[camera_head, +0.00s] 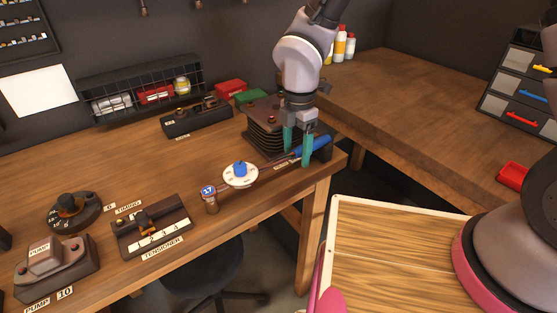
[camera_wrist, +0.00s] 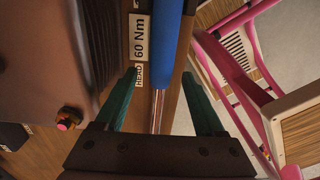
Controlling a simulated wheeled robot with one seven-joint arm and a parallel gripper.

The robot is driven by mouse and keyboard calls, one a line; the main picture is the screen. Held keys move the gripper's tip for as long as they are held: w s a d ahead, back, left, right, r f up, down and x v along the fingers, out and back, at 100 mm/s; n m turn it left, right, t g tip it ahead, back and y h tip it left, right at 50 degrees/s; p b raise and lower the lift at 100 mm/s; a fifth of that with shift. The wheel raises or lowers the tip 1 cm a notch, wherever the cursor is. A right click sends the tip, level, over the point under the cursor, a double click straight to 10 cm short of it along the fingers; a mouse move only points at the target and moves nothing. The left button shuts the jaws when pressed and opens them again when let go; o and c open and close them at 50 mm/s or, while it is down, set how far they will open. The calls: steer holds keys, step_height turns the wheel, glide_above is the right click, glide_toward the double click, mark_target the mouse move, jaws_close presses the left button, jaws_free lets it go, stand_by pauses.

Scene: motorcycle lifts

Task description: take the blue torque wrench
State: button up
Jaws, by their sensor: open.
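The blue torque wrench lies along the front right edge of the wooden workbench, its blue handle (camera_head: 314,146) at the right end. Its shaft runs left past a white dial with a blue knob (camera_head: 240,171). My gripper (camera_head: 298,158) is over the wrench near the inner end of the handle, fingers pointing down. In the wrist view, my gripper (camera_wrist: 160,76) is open, with one teal finger on each side of the wrench line. The blue handle (camera_wrist: 167,45) and thin shaft show between the fingers. I cannot tell whether either finger touches it.
A dark finned block (camera_head: 262,128) stands close behind the wrench; a "60 Nm" label (camera_wrist: 139,38) lies beside it. Tensioner (camera_head: 152,228), timing (camera_head: 74,210) and pump (camera_head: 52,268) fixtures stand left. A wooden-topped pink-framed piece (camera_head: 390,260) is at front right.

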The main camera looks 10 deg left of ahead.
steer(key=shift+f, duration=0.35)
jaws_close()
steer(key=shift+r, duration=0.1)
stand_by(1.1)
